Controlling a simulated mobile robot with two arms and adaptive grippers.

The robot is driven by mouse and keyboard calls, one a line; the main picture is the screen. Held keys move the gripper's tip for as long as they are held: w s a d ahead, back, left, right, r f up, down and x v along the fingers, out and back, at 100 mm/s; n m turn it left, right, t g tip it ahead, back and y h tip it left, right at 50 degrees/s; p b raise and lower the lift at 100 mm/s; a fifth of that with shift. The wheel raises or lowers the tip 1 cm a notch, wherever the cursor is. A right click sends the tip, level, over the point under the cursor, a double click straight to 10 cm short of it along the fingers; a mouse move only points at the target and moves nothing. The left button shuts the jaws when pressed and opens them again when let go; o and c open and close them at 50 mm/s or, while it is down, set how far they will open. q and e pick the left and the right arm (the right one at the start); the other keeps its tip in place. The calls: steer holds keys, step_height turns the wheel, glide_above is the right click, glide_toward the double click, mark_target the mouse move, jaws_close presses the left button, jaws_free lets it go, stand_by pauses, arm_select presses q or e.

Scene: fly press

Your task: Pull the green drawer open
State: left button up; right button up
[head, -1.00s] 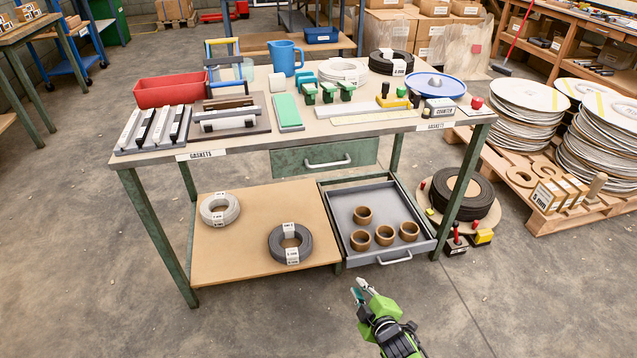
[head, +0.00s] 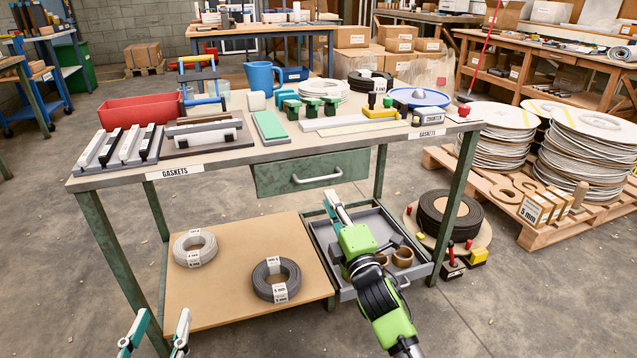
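The green drawer (head: 275,175) hangs under the worktop of the bench. Its front looks flush under the top, and it has a pale bar handle (head: 318,178). My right gripper (head: 334,200) is below and slightly right of the handle, pointing up towards it, and seems apart from it. Its fingers are seen nearly edge-on, so the gap between them is unclear. My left gripper (head: 164,316) is at the bottom left, in front of the lower shelf, with its fingers spread and nothing between them.
A grey lower tray (head: 323,240) with brown rings is pulled out, partly behind my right arm. The lower shelf (head: 225,285) holds two coils. Bench legs (head: 456,205) flank the space. The worktop (head: 230,155) is crowded. Floor in front is clear.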

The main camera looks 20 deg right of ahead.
mark_target(320, 180)
arm_select(q)
step_height(320, 180, up, 11)
steer(key=s+t+h+b, duration=0.2)
steer(key=t, duration=0.4)
steer(key=shift+s+d, duration=0.3)
steer(key=shift+d, duration=0.1)
arm_select(e)
steer(key=shift+w+a+r, duration=0.1)
steer(key=shift+w+r, duration=0.2)
steer(key=shift+w, duration=1.25)
steer(key=shift+w+r, duration=0.25)
steer(key=shift+w, duration=1.25)
steer(key=shift+w+a+r, duration=0.1)
steer(key=shift+w+r, duration=0.2)
steer(key=shift+w, duration=1.25)
arm_select(q)
steer(key=shift+r, duration=0.1)
arm_select(e)
jaws_close()
steer(key=shift+s, duration=0.1)
